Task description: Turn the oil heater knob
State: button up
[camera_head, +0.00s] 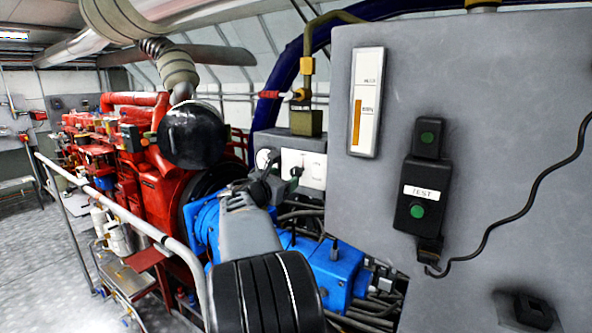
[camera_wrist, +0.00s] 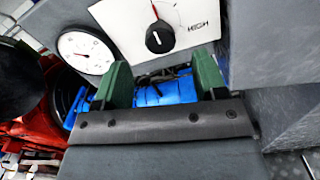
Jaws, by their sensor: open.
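The oil heater knob (camera_wrist: 158,38) is a black round knob with a white pointer line. It sits on a white plate (camera_wrist: 195,25) marked HIGH, near the top of the wrist view. In the head view the small dark knob (camera_head: 297,171) shows on the white plate on the grey box. My gripper (camera_wrist: 160,76) has two green fingers spread apart with nothing between them. The knob appears beyond the fingertips, roughly between them in the picture; I see no contact. In the head view my gripper (camera_head: 277,180) is near the plate, partly hidden by my arm.
A round white gauge (camera_wrist: 84,51) is left of the plate. A grey cabinet (camera_head: 465,80) with a TEST button box (camera_head: 422,195) stands at the right. Blue machinery (camera_head: 335,272) and cables lie below the knob. A metal railing (camera_head: 125,210) and red engine are at the left.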

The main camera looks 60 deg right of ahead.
aim_at(294, 173)
jog(key=shift+d+p, duration=0.8)
jog(key=shift+d, duration=2.8)
jog(key=shift+f, duration=0.1)
jog(key=c, duration=0.9)
